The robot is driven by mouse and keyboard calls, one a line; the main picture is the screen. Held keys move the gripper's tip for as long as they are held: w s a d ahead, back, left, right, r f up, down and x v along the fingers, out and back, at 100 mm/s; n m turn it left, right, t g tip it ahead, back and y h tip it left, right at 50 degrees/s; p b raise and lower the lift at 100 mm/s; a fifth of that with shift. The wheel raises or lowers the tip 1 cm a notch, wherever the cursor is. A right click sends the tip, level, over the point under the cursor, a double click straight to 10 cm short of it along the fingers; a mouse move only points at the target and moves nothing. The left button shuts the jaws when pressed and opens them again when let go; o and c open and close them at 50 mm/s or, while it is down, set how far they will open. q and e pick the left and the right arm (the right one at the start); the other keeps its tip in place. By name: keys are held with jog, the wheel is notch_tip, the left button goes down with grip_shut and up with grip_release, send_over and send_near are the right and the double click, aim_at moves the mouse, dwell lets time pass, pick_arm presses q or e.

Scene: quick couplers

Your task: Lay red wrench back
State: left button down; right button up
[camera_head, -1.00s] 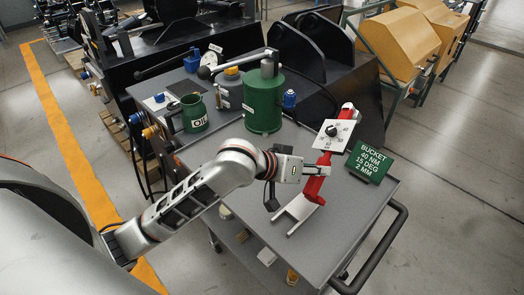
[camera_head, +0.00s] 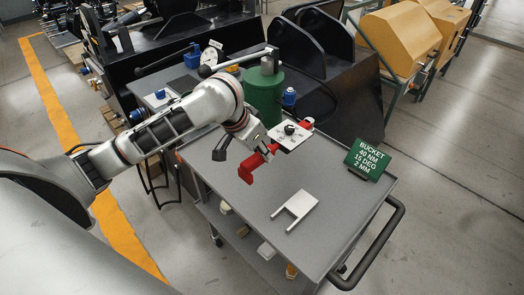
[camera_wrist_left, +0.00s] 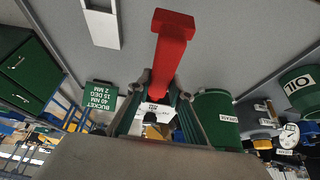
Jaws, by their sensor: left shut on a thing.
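My left gripper (camera_head: 262,146) is shut on the red wrench (camera_head: 256,168) and holds it above the grey cart top. In the wrist view the left gripper (camera_wrist_left: 158,90) grips the wrench (camera_wrist_left: 172,42), whose red end points away from the palm. A pale forked plate (camera_head: 298,207) lies empty on the cart, right of and nearer than the wrench; it also shows in the wrist view (camera_wrist_left: 101,25). My right gripper is out of view.
A green cylinder (camera_head: 263,95) stands just behind the gripper. A green sign (camera_head: 367,158) stands at the cart's right edge, and a blue-capped item (camera_head: 289,98) is at the back.

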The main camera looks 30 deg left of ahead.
aim_at(250, 160)
pick_arm(q)
jog(key=shift+r, duration=0.2)
jog(key=shift+f+b, duration=0.4)
jog(key=shift+f, duration=1.1)
jog(key=shift+f+b, duration=0.4)
jog(key=shift+f, duration=2.4)
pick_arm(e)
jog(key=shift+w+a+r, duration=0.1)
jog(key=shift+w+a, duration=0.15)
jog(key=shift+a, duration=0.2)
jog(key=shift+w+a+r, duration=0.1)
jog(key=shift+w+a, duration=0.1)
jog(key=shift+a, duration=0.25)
pick_arm(q)
jog(key=shift+f, duration=0.15)
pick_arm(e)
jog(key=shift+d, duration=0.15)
pick_arm(q)
jog(key=c, duration=1.7)
grip_release()
jog(key=shift+s+f, duration=0.15)
jog(key=shift+f, duration=0.05)
jog(key=v, duration=1.2)
jog(key=shift+r, duration=0.15)
